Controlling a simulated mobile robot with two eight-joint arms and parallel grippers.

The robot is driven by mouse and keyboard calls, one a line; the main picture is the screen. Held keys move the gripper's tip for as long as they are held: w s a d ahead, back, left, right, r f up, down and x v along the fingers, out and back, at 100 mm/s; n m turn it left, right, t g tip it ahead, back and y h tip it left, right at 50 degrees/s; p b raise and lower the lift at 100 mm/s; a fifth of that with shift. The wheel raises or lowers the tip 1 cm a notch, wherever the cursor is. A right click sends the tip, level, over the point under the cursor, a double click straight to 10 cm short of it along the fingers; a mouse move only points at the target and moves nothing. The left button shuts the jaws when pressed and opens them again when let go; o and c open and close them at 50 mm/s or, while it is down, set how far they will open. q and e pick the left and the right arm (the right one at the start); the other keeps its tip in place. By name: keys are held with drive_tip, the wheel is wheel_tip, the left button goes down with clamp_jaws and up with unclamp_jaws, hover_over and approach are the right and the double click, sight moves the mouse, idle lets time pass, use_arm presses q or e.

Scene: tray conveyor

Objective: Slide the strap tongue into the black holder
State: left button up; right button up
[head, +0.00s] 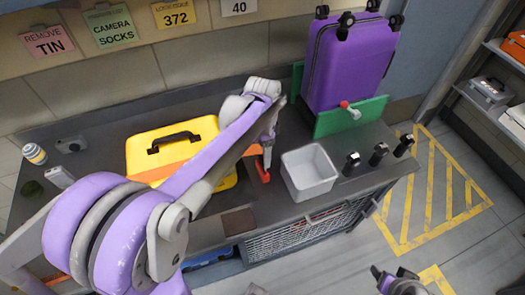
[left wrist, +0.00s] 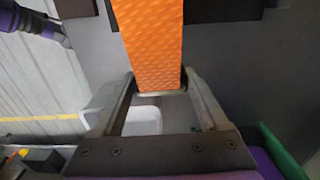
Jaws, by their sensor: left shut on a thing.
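An orange strap (head: 172,171) crosses the yellow case (head: 146,141) on the counter. My left gripper (head: 267,158) is at the right side of the case. In the left wrist view its fingers (left wrist: 160,82) are closed on the sides of the orange strap tongue (left wrist: 155,40), which runs up out of the picture. A red-orange piece (head: 262,172) shows just below the gripper in the head view. A dark block (left wrist: 222,10) lies behind the strap in the left wrist view; I cannot tell if it is the black holder. My right gripper (head: 395,282) shows partly at the bottom right, its fingers unclear.
A grey-white bin (head: 309,190) stands right of my left gripper. Several small black items (head: 379,153) stand to its right. A purple suitcase (head: 350,60) stands behind a green panel (head: 350,117). A brown patch (head: 238,222) lies by the front edge.

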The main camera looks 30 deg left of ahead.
use_arm(q)
drive_tip(key=shift+r, duration=0.3)
use_arm(e)
drive_tip(key=shift+r, duration=0.25)
use_arm(q)
drive_tip(key=shift+r+p, duration=1.3)
drive_tip(key=shift+r, duration=0.75)
drive_tip(key=shift+f, duration=0.1)
use_arm(e)
drive_tip(key=r, duration=0.1)
drive_tip(key=w+r, duration=0.1)
drive_tip(key=r, duration=0.1)
use_arm(q)
drive_tip(key=shift+s, duration=0.1)
